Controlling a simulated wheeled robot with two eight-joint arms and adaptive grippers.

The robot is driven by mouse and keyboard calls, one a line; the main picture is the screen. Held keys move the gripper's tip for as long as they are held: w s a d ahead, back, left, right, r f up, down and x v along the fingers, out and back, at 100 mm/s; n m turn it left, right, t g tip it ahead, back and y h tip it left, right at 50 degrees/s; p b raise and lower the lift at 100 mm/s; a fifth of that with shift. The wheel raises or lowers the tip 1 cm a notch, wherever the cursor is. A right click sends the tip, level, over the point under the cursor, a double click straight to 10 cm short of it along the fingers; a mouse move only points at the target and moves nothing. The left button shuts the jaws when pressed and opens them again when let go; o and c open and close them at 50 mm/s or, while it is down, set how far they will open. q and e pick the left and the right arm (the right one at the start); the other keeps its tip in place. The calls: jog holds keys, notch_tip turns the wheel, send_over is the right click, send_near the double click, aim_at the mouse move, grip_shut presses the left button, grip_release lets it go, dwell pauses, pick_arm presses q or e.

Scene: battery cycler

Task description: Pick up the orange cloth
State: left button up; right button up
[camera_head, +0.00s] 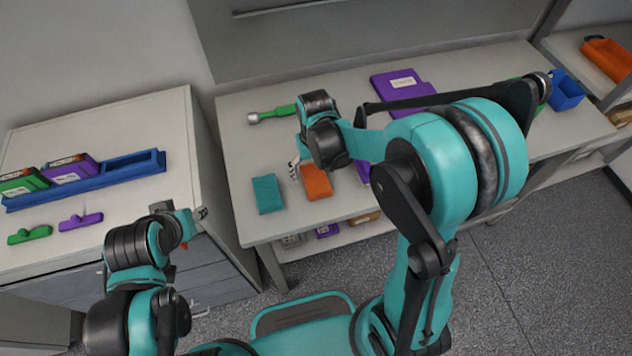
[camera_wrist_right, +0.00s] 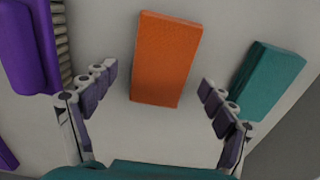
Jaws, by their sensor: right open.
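The orange cloth (camera_head: 315,181) is a flat rectangular block lying on the light table, between a teal cloth and a purple object. My right gripper (camera_head: 296,170) is beside and above its left end in the head view. In the right wrist view the orange cloth (camera_wrist_right: 166,60) lies ahead between the spread fingers of my right gripper (camera_wrist_right: 160,93), which is open and empty; no finger visibly touches the cloth. My left arm shows at the lower left of the head view, with its gripper (camera_head: 195,214) near the cabinet edge; its jaws are too small to judge.
The teal cloth (camera_head: 267,194) lies close left of the orange one; it also shows in the wrist view (camera_wrist_right: 268,80). A purple brush (camera_wrist_right: 30,45) lies on the other side. A green-handled tool (camera_head: 272,114) and a purple case (camera_head: 402,85) lie farther back. A blue bin (camera_head: 566,92) stands right.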

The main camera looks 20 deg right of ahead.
aim_at(315, 175)
jog(key=shift+f, duration=0.25)
jog(key=c, duration=1.2)
jog(key=shift+r, duration=0.1)
notch_tip(315, 175, up, 4)
jog(key=shift+r+p, duration=0.15)
jog(key=shift+p, duration=0.8)
jog(key=s+r+p, duration=0.1)
jog(key=s+r, duration=0.1)
jog(key=s, duration=0.2)
jog(key=s+r+p, duration=0.1)
jog(key=s+r, duration=0.1)
jog(key=s, duration=0.1)
jog(key=s+a+r+p, duration=0.1)
jog(key=s+r, duration=0.1)
jog(key=s, duration=0.2)
jog(key=shift+s+r, duration=0.3)
jog(key=shift+s, duration=0.05)
